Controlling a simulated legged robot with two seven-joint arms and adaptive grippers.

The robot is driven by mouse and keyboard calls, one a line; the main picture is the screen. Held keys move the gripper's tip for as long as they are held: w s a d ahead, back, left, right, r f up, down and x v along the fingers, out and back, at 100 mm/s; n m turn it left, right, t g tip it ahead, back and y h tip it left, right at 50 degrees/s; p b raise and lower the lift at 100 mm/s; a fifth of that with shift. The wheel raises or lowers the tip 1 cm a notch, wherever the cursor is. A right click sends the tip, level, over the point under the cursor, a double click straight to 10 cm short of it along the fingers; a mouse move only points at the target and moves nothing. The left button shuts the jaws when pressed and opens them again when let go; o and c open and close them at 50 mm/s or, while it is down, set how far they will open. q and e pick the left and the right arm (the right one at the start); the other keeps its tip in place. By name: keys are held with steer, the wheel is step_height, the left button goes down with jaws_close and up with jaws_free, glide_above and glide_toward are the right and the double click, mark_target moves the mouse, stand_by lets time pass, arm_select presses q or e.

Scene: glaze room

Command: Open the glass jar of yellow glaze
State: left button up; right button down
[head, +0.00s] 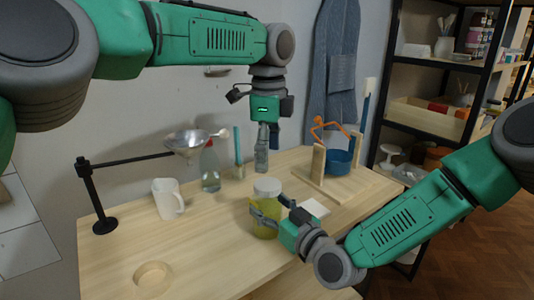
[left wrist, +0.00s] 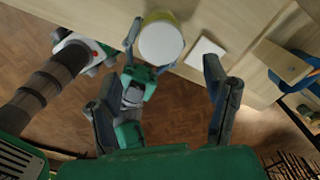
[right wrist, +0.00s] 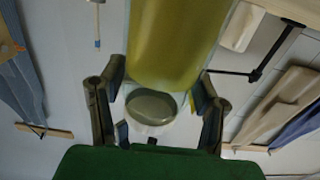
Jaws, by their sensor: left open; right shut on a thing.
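The glass jar of yellow glaze (head: 265,229) stands upright near the table's front edge, its white lid (head: 267,186) on top. The lid also shows from above in the left wrist view (left wrist: 161,43). My right gripper (head: 266,214) is shut around the jar's side; the yellow jar body (right wrist: 172,42) fills the space between its fingers in the right wrist view. My left gripper (head: 262,150) points down behind and above the jar in the head view, apart from the lid. Its fingers (left wrist: 157,85) are spread and empty in the left wrist view.
A funnel (head: 187,142) hangs on a black stand (head: 91,195) at the left. A white mug (head: 167,199) and a clear bottle (head: 210,168) stand behind the jar. A white tile (head: 314,207) lies to the right, before a wooden frame with a blue bowl (head: 338,163). The front left is mostly clear.

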mark_target(267, 184)
arm_select(q)
steer(key=m, duration=0.4)
steer(key=shift+a+m, duration=0.1)
steer(key=shift+m, duration=0.2)
steer(key=m, duration=0.4)
steer(key=shift+w, duration=0.15)
steer(key=m, duration=0.8)
steer(key=shift+w+a+f, duration=0.1)
steer(key=shift+f, duration=3.9)
